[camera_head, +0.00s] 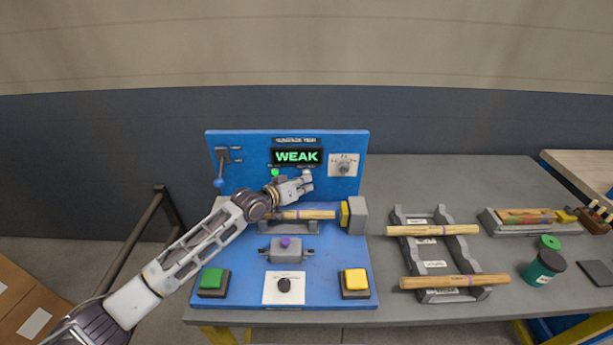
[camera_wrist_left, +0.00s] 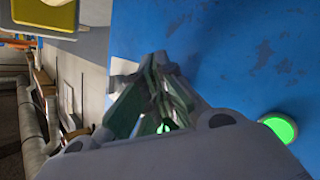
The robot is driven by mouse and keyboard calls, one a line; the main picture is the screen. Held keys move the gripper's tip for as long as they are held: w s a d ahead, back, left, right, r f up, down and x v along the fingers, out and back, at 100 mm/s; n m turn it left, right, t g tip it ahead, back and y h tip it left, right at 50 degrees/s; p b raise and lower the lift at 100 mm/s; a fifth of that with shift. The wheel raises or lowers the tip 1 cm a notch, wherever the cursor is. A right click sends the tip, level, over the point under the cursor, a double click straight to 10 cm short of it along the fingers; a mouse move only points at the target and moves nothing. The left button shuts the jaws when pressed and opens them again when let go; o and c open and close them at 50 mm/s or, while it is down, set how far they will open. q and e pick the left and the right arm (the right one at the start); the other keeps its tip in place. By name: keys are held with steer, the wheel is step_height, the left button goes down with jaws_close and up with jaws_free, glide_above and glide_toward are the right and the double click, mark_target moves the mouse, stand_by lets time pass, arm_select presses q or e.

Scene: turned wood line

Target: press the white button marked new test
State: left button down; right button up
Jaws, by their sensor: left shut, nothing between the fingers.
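The blue test panel (camera_head: 240,150) stands upright at the back of a blue base and has a display (camera_head: 297,157) reading WEAK. My left gripper (camera_head: 307,181) is shut and empty, in front of the panel just below the display. The white button cannot be made out clearly; the gripper seems to cover its place, and I cannot tell whether the fingertips touch it. A green lamp (camera_head: 275,172) is lit left of the gripper. In the left wrist view the shut fingers (camera_wrist_left: 158,75) are close to the blue panel (camera_wrist_left: 235,50), and the lamp (camera_wrist_left: 280,128) glows at the right.
A wooden rod (camera_head: 312,214) lies in the fixture below my arm, by a grey and yellow block (camera_head: 357,215). A green button (camera_head: 214,280), black knob (camera_head: 284,285) and yellow button (camera_head: 355,281) are at the front. A rack (camera_head: 434,250) with rods stands right.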

arm_select(q)
steer(key=shift+w, duration=0.15)
stand_by(0.3)
steer(key=shift+s+p, duration=0.8)
stand_by(0.3)
